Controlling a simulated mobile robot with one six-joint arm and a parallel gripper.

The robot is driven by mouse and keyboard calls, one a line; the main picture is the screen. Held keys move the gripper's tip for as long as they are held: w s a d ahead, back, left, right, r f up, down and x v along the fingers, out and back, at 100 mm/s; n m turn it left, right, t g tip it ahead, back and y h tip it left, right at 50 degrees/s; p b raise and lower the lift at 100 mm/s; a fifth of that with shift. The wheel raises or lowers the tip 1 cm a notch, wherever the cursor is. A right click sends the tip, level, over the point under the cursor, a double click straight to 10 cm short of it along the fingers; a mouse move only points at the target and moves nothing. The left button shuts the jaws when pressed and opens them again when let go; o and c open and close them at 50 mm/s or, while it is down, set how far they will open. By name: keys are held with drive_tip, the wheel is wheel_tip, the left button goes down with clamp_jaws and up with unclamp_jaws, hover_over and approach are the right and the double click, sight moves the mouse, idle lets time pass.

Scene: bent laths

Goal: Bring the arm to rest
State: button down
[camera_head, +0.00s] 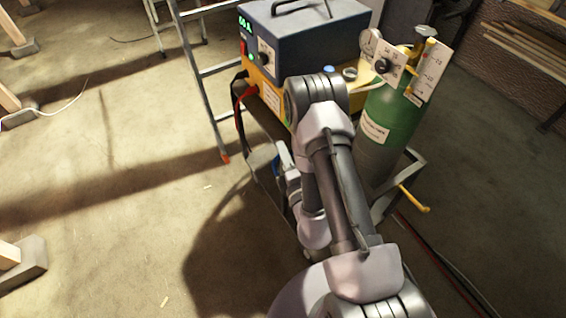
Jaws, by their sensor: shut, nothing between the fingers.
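My arm is folded, with its elbow raised in front of a welding machine (300,35) and its forearm running back down beside the upper arm. My gripper (284,154) shows small and pale to the left of the forearm, partly hidden by my own arm. It is shut with nothing in it, and it points away towards the foot of the machine's cart. The fingertips are too small to make out in detail.
A green gas cylinder (392,118) with gauges stands close to the right of my arm. A yellow handle (413,198) sticks out below it. A ladder (205,85) stands at the left of the machine. The floor (110,220) at left is mostly clear; cables (450,265) run at lower right.

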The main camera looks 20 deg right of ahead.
drive_tip(key=shift+s+a+b, duration=0.1)
drive_tip(key=shift+s+b, duration=0.35)
drive_tip(key=shift+b, duration=0.15)
drive_tip(key=shift+r, duration=0.1)
